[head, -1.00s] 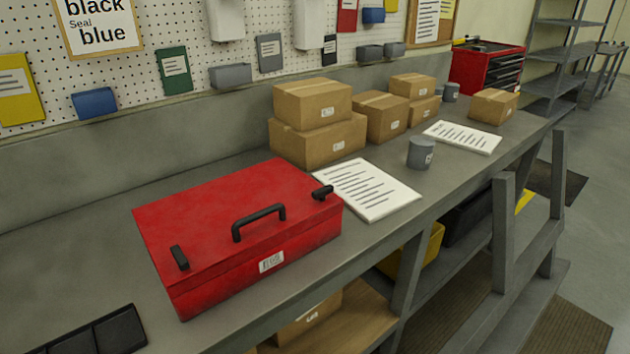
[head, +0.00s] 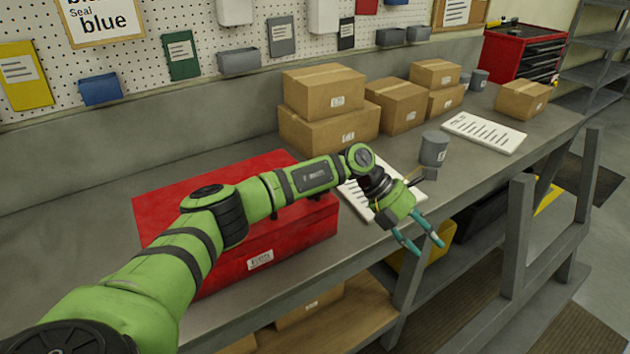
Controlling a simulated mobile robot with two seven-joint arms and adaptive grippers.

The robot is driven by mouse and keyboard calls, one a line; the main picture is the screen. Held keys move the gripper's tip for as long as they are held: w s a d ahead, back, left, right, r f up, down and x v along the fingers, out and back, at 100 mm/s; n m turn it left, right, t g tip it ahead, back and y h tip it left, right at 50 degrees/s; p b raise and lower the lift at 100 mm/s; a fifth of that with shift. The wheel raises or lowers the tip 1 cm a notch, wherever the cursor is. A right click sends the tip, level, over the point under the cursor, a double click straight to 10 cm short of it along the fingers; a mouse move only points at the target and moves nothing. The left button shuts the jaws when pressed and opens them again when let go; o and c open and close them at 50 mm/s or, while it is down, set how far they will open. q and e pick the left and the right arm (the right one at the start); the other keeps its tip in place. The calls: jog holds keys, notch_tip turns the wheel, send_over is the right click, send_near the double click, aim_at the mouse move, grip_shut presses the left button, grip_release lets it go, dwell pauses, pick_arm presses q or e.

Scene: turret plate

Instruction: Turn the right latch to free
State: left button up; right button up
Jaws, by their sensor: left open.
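A red toolbox (head: 300,228) sits closed on the grey workbench. Its front face carries a white label (head: 260,260). My left arm reaches across the top of the box and hides its handle and both latches. My left gripper (head: 421,246) is open and empty, with teal fingers pointing down past the bench's front edge, to the right of the box and apart from it. My right gripper is not in view.
A white printed sheet (head: 352,200) lies partly under my arm, beside the box. A grey cup (head: 433,148) stands behind the gripper. Cardboard boxes (head: 328,130) are stacked at the back. A second sheet (head: 484,133) lies farther right. A yellow bin (head: 405,262) is on the shelf below.

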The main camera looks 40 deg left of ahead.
pick_arm(q)
jog(key=s+a+r+y, duration=0.1)
jog(key=a+r+y, duration=0.2)
jog(key=a, duration=0.5)
jog(key=s+a+r+g+y, duration=0.1)
jog(key=a+r+y, duration=0.2)
jog(key=a+r, duration=0.2)
jog(key=s+a+r+y, duration=0.1)
jog(key=a+r+y, duration=0.2)
jog(key=a, duration=0.9)
jog(key=shift+s+r+g+y+p, duration=0.2)
jog(key=shift+r+g+y+p, duration=0.1)
jog(key=shift+r+g+p, duration=0.1)
jog(key=shift+a+f, duration=0.15)
jog(key=shift+f, duration=0.15)
notch_tip(320, 180, down, 6)
jog(key=shift+r+p, duration=0.15)
jog(key=shift+p, duration=1.1)
jog(key=shift+f, duration=0.3)
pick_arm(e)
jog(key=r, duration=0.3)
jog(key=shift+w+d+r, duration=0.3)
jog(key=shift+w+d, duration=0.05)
pick_arm(q)
grip_shut()
